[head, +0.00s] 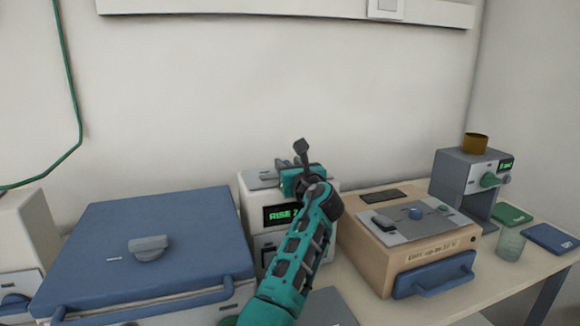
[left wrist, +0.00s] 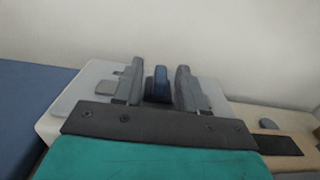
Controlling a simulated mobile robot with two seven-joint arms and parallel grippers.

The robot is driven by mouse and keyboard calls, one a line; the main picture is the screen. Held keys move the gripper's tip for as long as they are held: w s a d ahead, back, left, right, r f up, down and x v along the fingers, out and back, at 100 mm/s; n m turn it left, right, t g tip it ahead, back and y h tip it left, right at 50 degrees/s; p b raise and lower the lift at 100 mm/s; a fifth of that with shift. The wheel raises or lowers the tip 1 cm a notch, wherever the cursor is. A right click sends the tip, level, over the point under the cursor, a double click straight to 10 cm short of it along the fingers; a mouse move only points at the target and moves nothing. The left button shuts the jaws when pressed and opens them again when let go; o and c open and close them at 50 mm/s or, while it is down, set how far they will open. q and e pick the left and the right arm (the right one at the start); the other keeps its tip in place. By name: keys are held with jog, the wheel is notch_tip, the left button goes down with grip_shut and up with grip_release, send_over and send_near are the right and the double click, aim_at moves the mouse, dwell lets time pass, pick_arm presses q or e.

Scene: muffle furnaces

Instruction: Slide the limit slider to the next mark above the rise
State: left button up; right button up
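A white furnace unit (head: 250,190) stands at the middle of the bench, with a green display (head: 283,215) reading "RISE" and a character partly hidden by my arm. My left gripper (head: 292,165) is over the top of this unit. In the left wrist view, my left gripper (left wrist: 157,88) is open, its two grey fingers on either side of a dark blue slider knob (left wrist: 161,84). Narrow gaps show between the knob and the fingers. The slider's scale and marks cannot be made out. My right gripper is not in view.
A large blue-lidded furnace (head: 150,225) stands to the left. A tan box unit (head: 375,262) with a grey top panel and blue handle stands close on the right. Further right are a grey machine (head: 462,182), a glass (head: 510,243) and blue and green pads.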

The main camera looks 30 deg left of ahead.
pick_arm(q)
jog(key=v, duration=1.3)
dwell(0.4)
